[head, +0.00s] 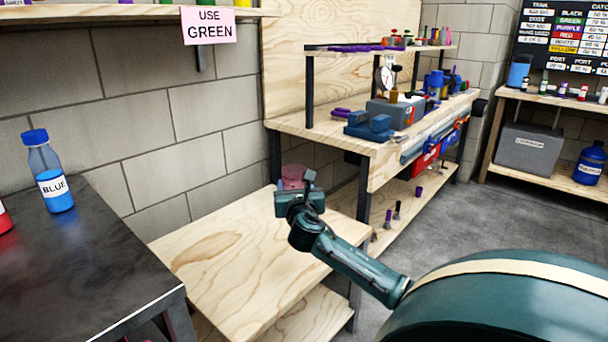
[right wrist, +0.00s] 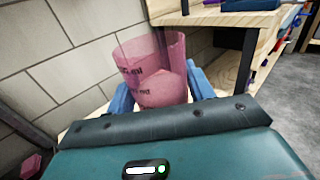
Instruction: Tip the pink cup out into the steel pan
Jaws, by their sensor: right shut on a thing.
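My right gripper (head: 302,190) is over the back of the low wooden bench, beside the wall. It is shut on the pink cup (head: 292,172), which shows partly behind the gripper in the head view. In the right wrist view the cup (right wrist: 150,62) is see-through, with dark measuring marks, and stands between the blue fingers (right wrist: 162,92). Its lower part looks denser pink, as if something is inside. The cup looks about upright. I cannot tell whether its base touches the bench. No steel pan shows in either view. My left gripper is not in view.
The low bench top (head: 225,255) is bare in front. A dark table (head: 85,270) with a blue-capped bottle (head: 50,180) stands at left. A taller workbench (head: 375,160) with a vise (head: 370,126) is right of the cup. A pink sign (head: 209,25) reads "USE GREEN".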

